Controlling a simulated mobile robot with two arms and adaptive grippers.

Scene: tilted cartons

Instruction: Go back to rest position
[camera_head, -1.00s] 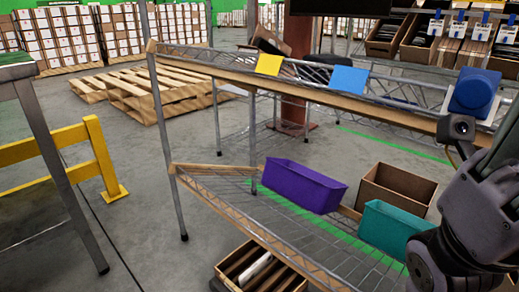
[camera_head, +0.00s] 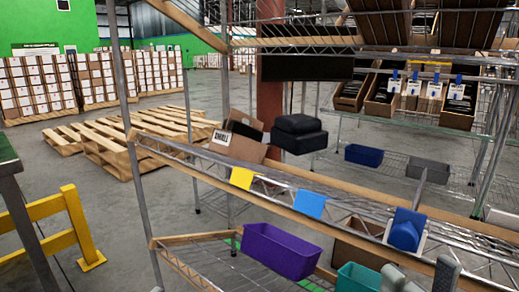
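Light and dark grey parts of my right arm (camera_head: 447,274) show at the bottom edge on the right, in front of the wire shelf. Most of the arm is cut off by the frame, and I cannot make out whether its gripper is open or shut. I see nothing held in the visible parts. My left gripper is not in view.
A tilted wire shelf rack (camera_head: 180,160) fills the middle and right. It carries a purple bin (camera_head: 280,250), a teal bin (camera_head: 358,278), a brown carton (camera_head: 355,245) and a blue item (camera_head: 405,230). Wooden pallets (camera_head: 110,150) and a yellow rail (camera_head: 75,225) stand left.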

